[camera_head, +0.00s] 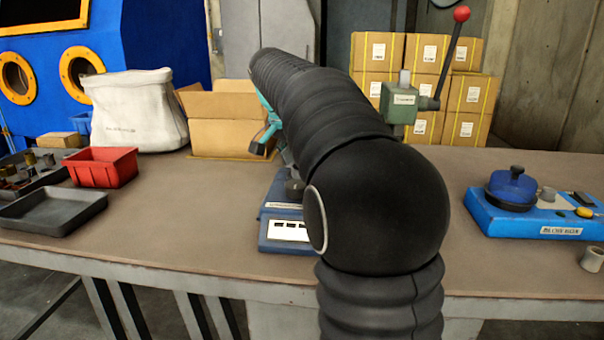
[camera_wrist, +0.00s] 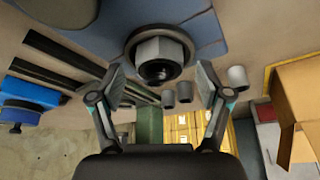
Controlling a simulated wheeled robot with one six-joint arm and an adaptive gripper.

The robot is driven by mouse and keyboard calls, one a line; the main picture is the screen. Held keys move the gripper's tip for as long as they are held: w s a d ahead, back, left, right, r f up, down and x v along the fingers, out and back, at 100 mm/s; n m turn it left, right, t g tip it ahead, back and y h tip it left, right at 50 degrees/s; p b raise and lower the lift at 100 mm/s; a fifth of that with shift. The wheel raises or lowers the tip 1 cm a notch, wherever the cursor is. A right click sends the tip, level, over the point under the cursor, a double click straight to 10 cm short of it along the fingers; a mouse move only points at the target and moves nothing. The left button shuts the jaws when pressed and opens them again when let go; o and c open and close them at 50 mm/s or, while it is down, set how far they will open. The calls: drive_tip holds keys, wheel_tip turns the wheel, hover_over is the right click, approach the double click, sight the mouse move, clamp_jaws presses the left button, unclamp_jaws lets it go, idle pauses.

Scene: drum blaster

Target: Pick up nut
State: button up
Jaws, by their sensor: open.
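A grey hexagonal nut (camera_wrist: 160,50) shows in the wrist view, with a dark round part at its near end and a dark ring around its far end. It sits at the blue device, whose blue surface (camera_wrist: 75,28) is behind it. My gripper (camera_wrist: 162,88) is open, its two fingers spread left and right of the nut's near end. I see no contact between fingers and nut. In the head view, my black arm covers much of the blue device (camera_head: 284,238), and part of my gripper shows at its left. I cannot make out the nut there.
Small grey cylinders (camera_wrist: 184,92) stand beyond the nut. In the head view, a red bin (camera_head: 103,167) and black tray (camera_head: 52,211) lie left, an open carton (camera_head: 228,138) behind, and a blue unit (camera_head: 535,213) right. Bare tabletop lies between tray and device.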

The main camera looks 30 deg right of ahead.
drive_tip(key=shift+d+f, duration=0.1)
drive_tip(key=shift+f, duration=0.15)
clamp_jaws()
drive_tip(key=shift+w+r, duration=0.1)
drive_tip(key=shift+r, duration=0.05)
wheel_tip(320, 180, up, 4)
drive_tip(key=shift+d+r+p, duration=0.15)
drive_tip(key=shift+r+p, duration=0.05)
drive_tip(key=shift+p, duration=0.25)
drive_tip(key=s+d+r, duration=0.6)
drive_tip(key=s+d, duration=0.1)
drive_tip(key=d, duration=0.1)
drive_tip(key=shift+s+d+r, duration=0.2)
drive_tip(key=shift+s+d, duration=0.05)
drive_tip(key=shift+d, duration=0.15)
